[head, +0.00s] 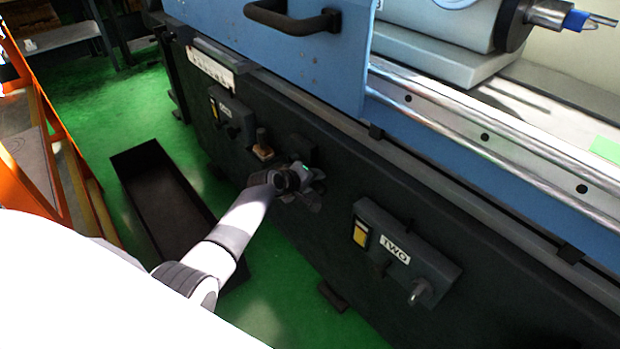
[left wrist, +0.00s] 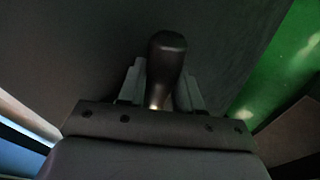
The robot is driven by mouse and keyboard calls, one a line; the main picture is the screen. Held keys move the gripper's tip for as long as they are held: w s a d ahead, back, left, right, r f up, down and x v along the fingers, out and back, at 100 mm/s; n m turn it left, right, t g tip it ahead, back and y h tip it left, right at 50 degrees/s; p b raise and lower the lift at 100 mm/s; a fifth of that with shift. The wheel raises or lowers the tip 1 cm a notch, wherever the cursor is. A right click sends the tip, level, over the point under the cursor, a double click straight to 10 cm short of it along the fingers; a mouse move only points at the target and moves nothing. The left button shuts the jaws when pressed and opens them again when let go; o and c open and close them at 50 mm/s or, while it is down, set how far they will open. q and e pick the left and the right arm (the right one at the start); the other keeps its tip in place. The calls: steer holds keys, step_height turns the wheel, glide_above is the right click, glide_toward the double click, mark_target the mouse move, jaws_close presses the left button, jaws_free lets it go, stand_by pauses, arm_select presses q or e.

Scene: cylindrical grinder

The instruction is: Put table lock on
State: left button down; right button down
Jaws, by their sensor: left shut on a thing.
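My left arm reaches across to the dark front panel of the grinder, and my left gripper (head: 308,183) is at the panel between the two labelled control boxes. In the left wrist view the two fingers (left wrist: 160,92) are shut on a dark, round-ended handle (left wrist: 166,55), one finger on each side. The handle's metallic lower part shows between the fingers. I take this handle to be the table lock; no label on it shows. In the head view the gripper and wrist hide it. My right gripper is not in view.
A short lever with a brownish knob (head: 262,146) stands just left of the gripper. Control box TWO (head: 405,255) is to the right, another box (head: 230,118) to the left. A black open tray (head: 165,190) lies on the green floor; an orange frame (head: 62,140) stands left.

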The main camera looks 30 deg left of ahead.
arm_select(q)
steer(key=shift+d+r, duration=0.1)
steer(key=shift+r, duration=0.2)
steer(key=shift+r+n+h, duration=0.1)
steer(key=shift+n+h, duration=0.2)
steer(key=c, duration=0.8)
jaws_free()
steer(key=shift+c, duration=0.2)
steer(key=shift+p, duration=0.3)
